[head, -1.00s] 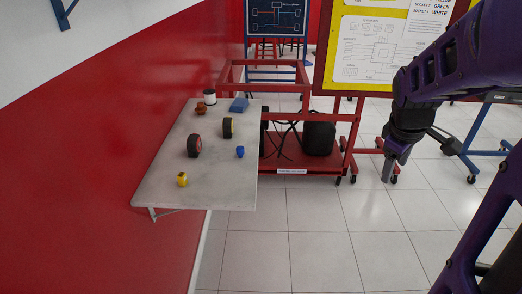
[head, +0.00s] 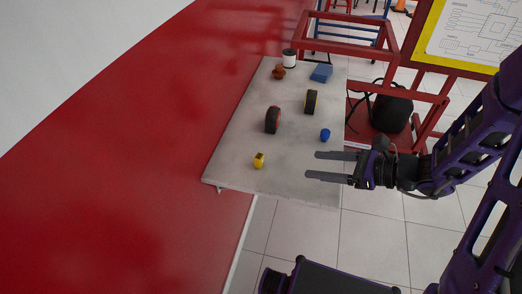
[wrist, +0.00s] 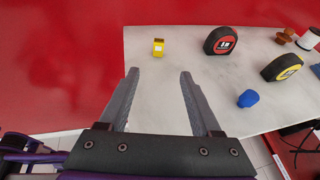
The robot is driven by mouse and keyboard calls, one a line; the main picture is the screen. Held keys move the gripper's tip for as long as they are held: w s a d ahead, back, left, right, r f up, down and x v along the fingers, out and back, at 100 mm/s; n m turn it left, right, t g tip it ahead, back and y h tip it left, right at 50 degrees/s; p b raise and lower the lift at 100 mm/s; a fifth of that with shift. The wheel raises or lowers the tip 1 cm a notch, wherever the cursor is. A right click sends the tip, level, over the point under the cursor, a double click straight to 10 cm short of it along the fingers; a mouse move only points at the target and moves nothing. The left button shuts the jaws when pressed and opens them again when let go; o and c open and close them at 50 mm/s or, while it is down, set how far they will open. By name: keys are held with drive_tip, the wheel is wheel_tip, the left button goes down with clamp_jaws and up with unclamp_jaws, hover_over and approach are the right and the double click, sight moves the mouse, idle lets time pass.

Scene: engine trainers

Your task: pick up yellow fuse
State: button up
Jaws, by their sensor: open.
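The yellow fuse (head: 259,161) stands on the grey table (head: 230,165) near its front left corner in the head view. In the wrist view the yellow fuse (wrist: 158,47) is ahead of the fingers, near the table edge beside the red wall. My gripper (head: 318,166) is open and empty, to the right of the fuse over the table's right front part. In the wrist view my gripper (wrist: 159,72) shows its two fingers spread wide, with bare table between them and the fuse beyond the tips.
On the table are a red-and-black tape measure (head: 273,120), a yellow-and-black one (head: 311,102), a blue object (head: 325,135), a blue block (head: 321,73), a brown item (head: 279,72) and a white-and-black cylinder (head: 289,58). The red wall (head: 150,130) borders the left side. A red cart stands behind.

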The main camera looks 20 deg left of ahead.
sight(263, 158)
drive_tip(key=x, duration=1.1)
drive_tip(key=shift+a+f+b, duration=0.1)
drive_tip(key=shift+a+b, duration=0.25)
drive_tip(key=shift+r+x, duration=0.15)
drive_tip(key=shift+x, duration=1.25)
drive_tip(key=shift+r+x, duration=0.1)
drive_tip(key=shift+x, duration=1.25)
drive_tip(key=shift+s+a, duration=0.15)
clamp_jaws()
